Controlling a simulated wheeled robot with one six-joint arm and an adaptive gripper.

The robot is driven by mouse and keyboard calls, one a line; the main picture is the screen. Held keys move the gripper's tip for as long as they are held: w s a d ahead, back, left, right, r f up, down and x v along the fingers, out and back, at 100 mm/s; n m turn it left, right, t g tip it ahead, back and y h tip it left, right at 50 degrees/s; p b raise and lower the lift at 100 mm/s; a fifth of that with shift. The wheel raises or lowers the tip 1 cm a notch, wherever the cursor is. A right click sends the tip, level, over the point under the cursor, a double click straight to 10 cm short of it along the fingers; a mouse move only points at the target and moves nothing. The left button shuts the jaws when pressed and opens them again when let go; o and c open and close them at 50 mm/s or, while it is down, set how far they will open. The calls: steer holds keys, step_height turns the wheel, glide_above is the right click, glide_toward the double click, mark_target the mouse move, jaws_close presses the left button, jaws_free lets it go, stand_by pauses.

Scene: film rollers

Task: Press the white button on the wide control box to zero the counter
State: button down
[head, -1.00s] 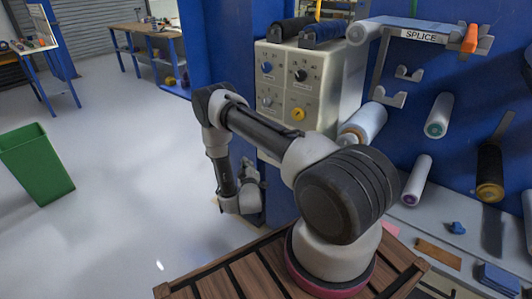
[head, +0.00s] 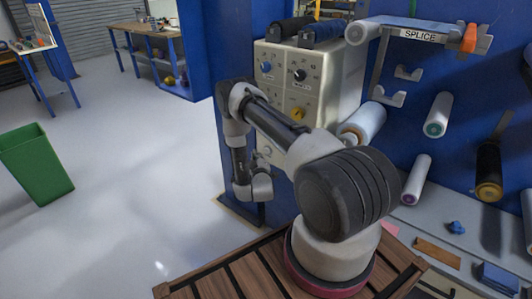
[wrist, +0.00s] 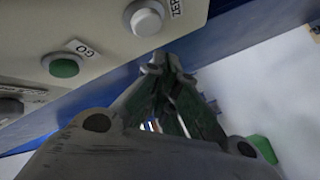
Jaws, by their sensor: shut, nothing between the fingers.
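The white button (wrist: 145,19) sits in a grey ring beside a label reading ZERO. A green button (wrist: 64,67) labelled GO is to its left. My gripper (wrist: 161,62) is shut and empty, its fingertips just below the white button in the picture. I see no contact; the exact gap is unclear. In the head view my arm covers part of the box's lower front.
White rolls (head: 365,122) and a SPLICE shelf (head: 420,36) are right of the box. A green bin (head: 36,165) stands on the left floor.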

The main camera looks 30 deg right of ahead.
steer(key=shift+w+d, duration=0.25)
steer(key=shift+d, duration=0.55)
stand_by(0.9)
steer(key=shift+w+d, duration=0.15)
steer(key=shift+d, duration=0.25)
steer(key=shift+w+d, duration=0.15)
steer(key=shift+d, duration=0.3)
stand_by(0.5)
stand_by(0.4)
steer(key=shift+s+a, duration=0.3)
steer(key=shift+a, duration=0.55)
steer(key=shift+s+a, duration=0.3)
steer(key=shift+a, duration=0.45)
steer(key=shift+s+a, duration=0.25)
steer(key=shift+a, duration=0.55)
steer(key=shift+s+a, duration=0.3)
steer(key=shift+a, duration=0.45)
